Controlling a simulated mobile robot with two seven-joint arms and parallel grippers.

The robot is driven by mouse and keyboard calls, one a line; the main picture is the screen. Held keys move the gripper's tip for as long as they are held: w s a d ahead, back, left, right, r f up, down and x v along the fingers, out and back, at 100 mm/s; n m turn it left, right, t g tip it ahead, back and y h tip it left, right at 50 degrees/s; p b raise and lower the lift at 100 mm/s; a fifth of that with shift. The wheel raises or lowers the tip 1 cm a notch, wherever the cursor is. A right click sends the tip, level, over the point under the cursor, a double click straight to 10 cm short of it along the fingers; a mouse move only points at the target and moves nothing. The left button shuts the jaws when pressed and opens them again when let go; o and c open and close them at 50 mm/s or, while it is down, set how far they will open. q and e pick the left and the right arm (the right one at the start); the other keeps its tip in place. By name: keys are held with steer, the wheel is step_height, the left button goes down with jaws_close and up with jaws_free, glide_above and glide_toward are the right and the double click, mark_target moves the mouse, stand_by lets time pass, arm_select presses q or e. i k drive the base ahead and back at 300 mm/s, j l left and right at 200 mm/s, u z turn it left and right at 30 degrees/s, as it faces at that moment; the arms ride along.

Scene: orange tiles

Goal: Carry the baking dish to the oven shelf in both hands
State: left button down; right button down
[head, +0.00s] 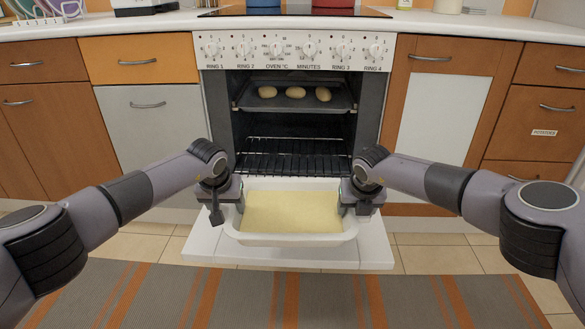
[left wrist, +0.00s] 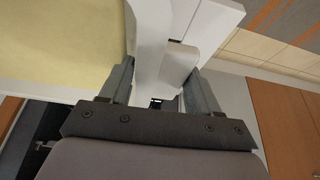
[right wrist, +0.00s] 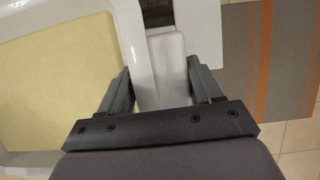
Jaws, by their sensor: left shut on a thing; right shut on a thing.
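The white baking dish (head: 290,240) holds a flat pale yellow filling and is in front of the open oven (head: 293,120), over the lowered oven door (head: 205,244). My left gripper (head: 228,200) is shut on the dish's left side; the left wrist view shows its fingers (left wrist: 158,85) either side of a white handle. My right gripper (head: 353,198) is shut on the right side; the right wrist view shows its fingers (right wrist: 163,78) around the other handle. The dish looks level. An empty wire shelf (head: 290,163) is in the oven's lower part. I cannot tell the gap between dish and door.
A dark tray (head: 345,98) with three pale rolls or potatoes sits on the oven's upper level. Cabinets flank the oven on both sides. A striped rug (head: 250,300) lies on the tiled floor in front. Pots stand on the stove top.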

mark_target(291, 169)
steer(key=i, duration=1)
